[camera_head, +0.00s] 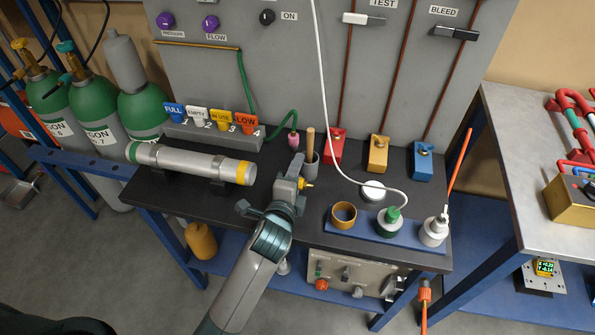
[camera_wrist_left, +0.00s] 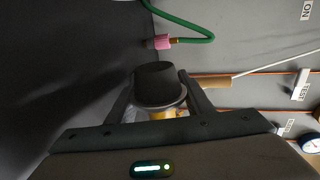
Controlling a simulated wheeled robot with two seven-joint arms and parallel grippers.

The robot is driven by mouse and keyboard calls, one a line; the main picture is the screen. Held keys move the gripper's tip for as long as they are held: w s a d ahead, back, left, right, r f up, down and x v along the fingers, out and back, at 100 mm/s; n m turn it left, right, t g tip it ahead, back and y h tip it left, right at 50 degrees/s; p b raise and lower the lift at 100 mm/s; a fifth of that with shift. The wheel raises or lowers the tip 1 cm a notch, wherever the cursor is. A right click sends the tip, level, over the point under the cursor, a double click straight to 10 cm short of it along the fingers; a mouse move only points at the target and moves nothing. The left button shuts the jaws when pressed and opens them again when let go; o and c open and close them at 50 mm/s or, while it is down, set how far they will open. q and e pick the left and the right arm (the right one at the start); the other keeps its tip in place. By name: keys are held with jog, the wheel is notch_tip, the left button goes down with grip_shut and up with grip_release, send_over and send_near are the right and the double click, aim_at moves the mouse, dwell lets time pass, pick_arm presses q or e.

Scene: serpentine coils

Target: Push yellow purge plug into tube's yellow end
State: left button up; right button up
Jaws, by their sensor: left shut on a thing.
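The tube (camera_head: 190,162) is a silvery cylinder lying in supports on the dark bench, with a green band at its left end and a yellow end (camera_head: 243,172) at its right. My left gripper (camera_head: 296,176) is above the bench, a short way right of the yellow end and apart from it. It is shut on the yellow purge plug (camera_head: 307,185), whose yellow part shows at the gripper's right side. In the left wrist view the plug's dark wide part (camera_wrist_left: 157,85) sits between the fingers, with yellow below it. My right gripper is not in view.
A blue tray (camera_head: 365,228) with fittings is to the right. A label rack (camera_head: 210,134) stands behind the tube.

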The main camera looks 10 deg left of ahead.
pick_arm(q)
jog(key=shift+a, duration=0.2)
jog(key=shift+w+a+b, duration=0.1)
jog(key=shift+a+b, duration=0.3)
jog(key=shift+a, duration=1.8)
jog(key=shift+a+p, duration=0.1)
jog(key=shift+p, duration=0.35)
jog(key=shift+a, duration=0.25)
jog(key=shift+a, duration=0.35)
jog(key=shift+a+r+p, duration=0.1)
jog(key=shift+a+p, duration=0.25)
jog(key=shift+p, duration=0.05)
jog(key=shift+a, duration=0.35)
jog(key=shift+a+p, duration=0.5)
jog(key=shift+a, duration=0.2)
